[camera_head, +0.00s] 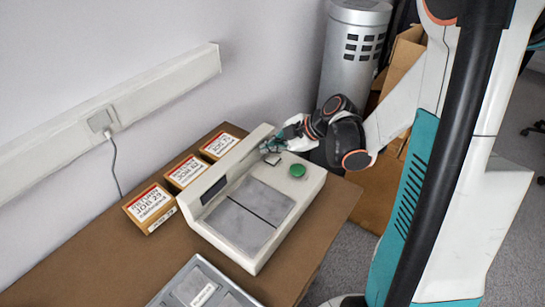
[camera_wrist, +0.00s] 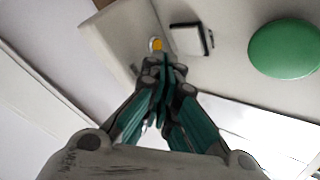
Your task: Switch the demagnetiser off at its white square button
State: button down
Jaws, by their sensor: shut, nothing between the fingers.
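The demagnetiser (camera_head: 284,230) is a cream-white machine with two grey plates on top, standing on the brown table. A round green button (camera_head: 297,170) sits near its far right end; it is large in the wrist view (camera_wrist: 285,48). The white square button (camera_wrist: 188,39) has dark edges and lies left of the green one in the wrist view. My gripper (camera_wrist: 163,66) is shut and empty. Its fingertips appear close to a small yellow round spot (camera_wrist: 156,44), below and left of the square button. Whether they touch the surface I cannot tell. In the head view, my gripper (camera_head: 272,145) is over the machine's far end.
Several labelled boxes, one of them marked JOB 29 (camera_head: 150,208), stand along the wall side of the table. A grey case (camera_head: 196,284) lies at the near edge of the view. A wall socket strip (camera_head: 150,92) runs behind. A silver cylinder (camera_head: 350,60) stands beyond the table.

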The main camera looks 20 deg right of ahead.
jog(key=shift+r+p, duration=1.25)
jog(key=shift+r, duration=0.75)
jog(key=a+r+m+t+h+p, duration=0.1)
jog(key=a+r+m+h+p, duration=0.2)
jog(key=r, duration=1)
jog(key=s+a+f+m+h+b, duration=0.1)
jog(key=s+m, duration=0.6)
jog(key=s, duration=0.2)
jog(key=s+a+m+h+b, duration=0.1)
jog(key=s+m+h+b, duration=0.1)
jog(key=s+m, duration=0.5)
jog(key=s, duration=0.2)
jog(key=shift+s+a+f+g, duration=0.35)
jog(key=shift+g, duration=0.05)
